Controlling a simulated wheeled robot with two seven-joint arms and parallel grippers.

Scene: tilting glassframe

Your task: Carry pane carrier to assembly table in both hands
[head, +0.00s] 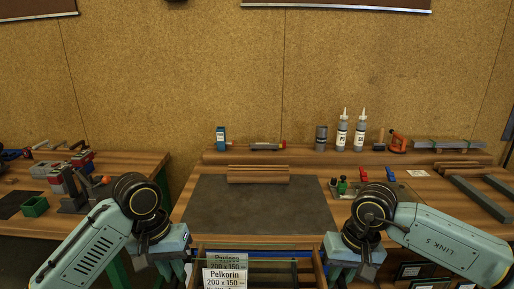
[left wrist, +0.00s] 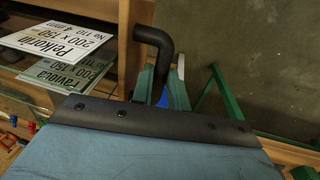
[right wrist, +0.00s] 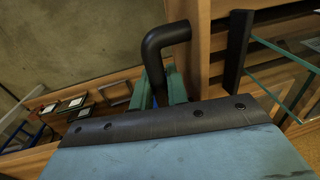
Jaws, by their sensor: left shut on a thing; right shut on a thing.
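The pane carrier (head: 318,268) is a wooden box at the bottom middle of the head view, cut off by the picture edge. It holds upright glass panes and white label cards (head: 226,277), one reading Pelkorin 200 x 150. My left gripper (head: 172,272) is shut at the carrier's left side, by a black bent handle (left wrist: 152,38). My right gripper (head: 343,275) is shut at its right side, by a matching black handle (right wrist: 165,38). The finger contact is partly hidden. The assembly table (head: 185,203) lies ahead, with a dark mat (head: 258,212) on it.
A wooden block (head: 258,174) lies at the mat's back edge. Bottles (head: 342,133) and tools line the back shelf. Small coloured clamps (head: 363,175) stand right of the mat. A side bench (head: 125,168) with clamps and a green box (head: 35,206) is at left. The mat's middle is clear.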

